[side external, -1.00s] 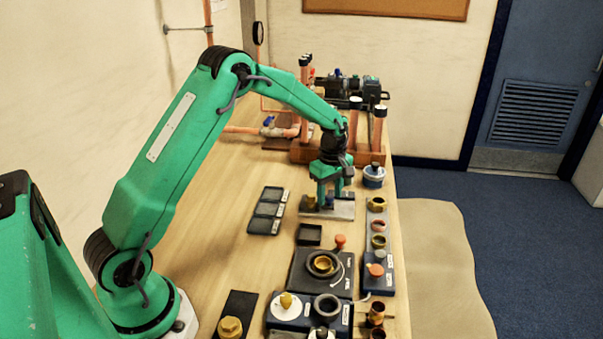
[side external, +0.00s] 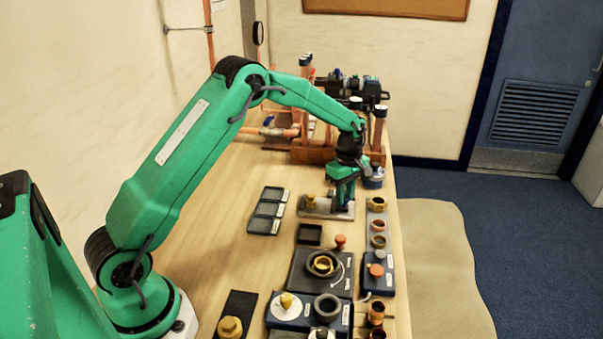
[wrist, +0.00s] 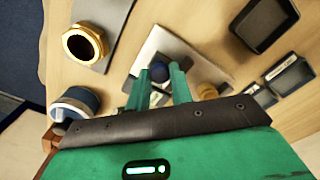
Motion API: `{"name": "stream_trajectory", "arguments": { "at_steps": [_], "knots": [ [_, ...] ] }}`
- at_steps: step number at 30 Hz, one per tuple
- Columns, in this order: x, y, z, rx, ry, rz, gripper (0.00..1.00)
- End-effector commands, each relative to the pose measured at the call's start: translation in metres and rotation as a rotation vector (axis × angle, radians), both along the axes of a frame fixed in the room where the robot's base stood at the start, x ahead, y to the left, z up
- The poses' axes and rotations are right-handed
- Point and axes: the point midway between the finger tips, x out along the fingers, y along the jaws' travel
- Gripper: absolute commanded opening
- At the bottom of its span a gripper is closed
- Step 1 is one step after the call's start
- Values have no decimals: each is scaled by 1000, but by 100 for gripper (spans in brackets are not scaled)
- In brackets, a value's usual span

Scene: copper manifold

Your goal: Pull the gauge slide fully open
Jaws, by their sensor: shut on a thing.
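The gauge slide is a flat grey metal plate (side external: 322,213) on the bench, with a brass-coloured piece (side external: 311,201) at its left end. My gripper (side external: 342,205) points down over the right part of the plate. The fingers partly hide the knob and the plate in both views.
A blue-and-white round container (side external: 373,178) stands just right of my gripper, near the bench edge. Brass and copper rings (side external: 377,204) line a strip at the right. Dark trays (side external: 267,211) lie at the left. Copper pipework (side external: 310,154) stands behind.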

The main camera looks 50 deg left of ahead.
Motion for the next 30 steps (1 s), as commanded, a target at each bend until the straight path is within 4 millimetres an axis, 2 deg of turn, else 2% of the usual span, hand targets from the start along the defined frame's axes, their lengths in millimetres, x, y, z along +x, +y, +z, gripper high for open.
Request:
{"name": "stream_trajectory", "arguments": {
  "at_steps": [7, 8, 11, 23, 30],
  "knots": [
    [5, -5, 2, 2, -16, -7, 0],
    [5, -5, 2, 2, -17, -8, 26],
    [5, -4, 2, 2, -15, -7, 44],
    [3, -3, 4, 1, -10, -4, 44],
    [3, -3, 24, 1, -13, -4, 44]
  ]
}}
